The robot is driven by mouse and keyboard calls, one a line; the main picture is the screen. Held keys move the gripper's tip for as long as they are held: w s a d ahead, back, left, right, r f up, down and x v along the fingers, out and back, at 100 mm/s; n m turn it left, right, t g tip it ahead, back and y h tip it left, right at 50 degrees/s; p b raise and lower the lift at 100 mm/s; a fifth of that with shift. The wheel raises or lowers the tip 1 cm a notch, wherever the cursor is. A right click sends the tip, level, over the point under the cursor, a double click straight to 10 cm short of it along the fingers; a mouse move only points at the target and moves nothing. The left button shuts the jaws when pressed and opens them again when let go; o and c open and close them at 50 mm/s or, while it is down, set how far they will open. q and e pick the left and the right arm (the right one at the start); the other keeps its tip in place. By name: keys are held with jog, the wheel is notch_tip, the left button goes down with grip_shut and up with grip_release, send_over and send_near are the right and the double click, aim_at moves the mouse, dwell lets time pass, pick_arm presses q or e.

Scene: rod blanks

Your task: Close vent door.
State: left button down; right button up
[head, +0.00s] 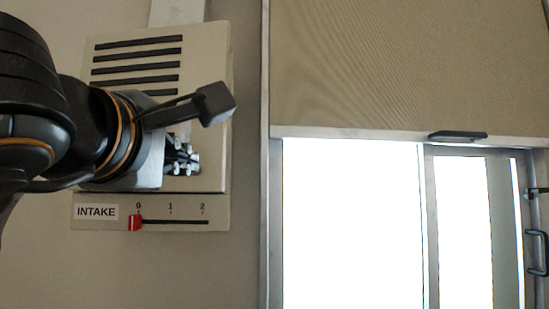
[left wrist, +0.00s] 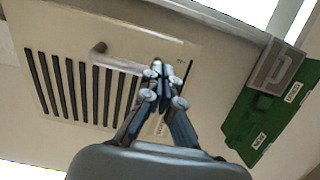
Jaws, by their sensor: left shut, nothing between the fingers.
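The vent (head: 137,34) is a pale panel with dark horizontal slots on the wall at the left of the head view; its slotted face also shows in the left wrist view (left wrist: 123,45). A short grey handle (left wrist: 98,47) sticks out beside the slots. Under the vent is a strip marked INTAKE, with a red slider knob (head: 135,223) at 0. My left gripper (head: 182,158) is shut and empty in front of the vent's lower right part; its fingertips show in the left wrist view (left wrist: 160,75). My arm hides the vent's lower left. I cannot tell whether the fingertips touch it.
Right of the vent stands a metal-framed window (head: 350,220) with a beige blind (head: 400,65) partly lowered and a dark pull (head: 457,135) on its bottom bar. A green labelled plate (left wrist: 262,118) is at the right of the left wrist view. Bare wall separates vent and window.

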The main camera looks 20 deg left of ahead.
aim_at(213, 167)
pick_arm(q)
jog(key=p+x, duration=0.2)
jog(key=x, duration=0.3)
jog(key=shift+w+r, duration=0.1)
jog(key=shift+w, duration=0.2)
jog(key=shift+p+x, duration=0.8)
jog(key=shift+x, duration=0.5)
jog(key=shift+a, duration=0.15)
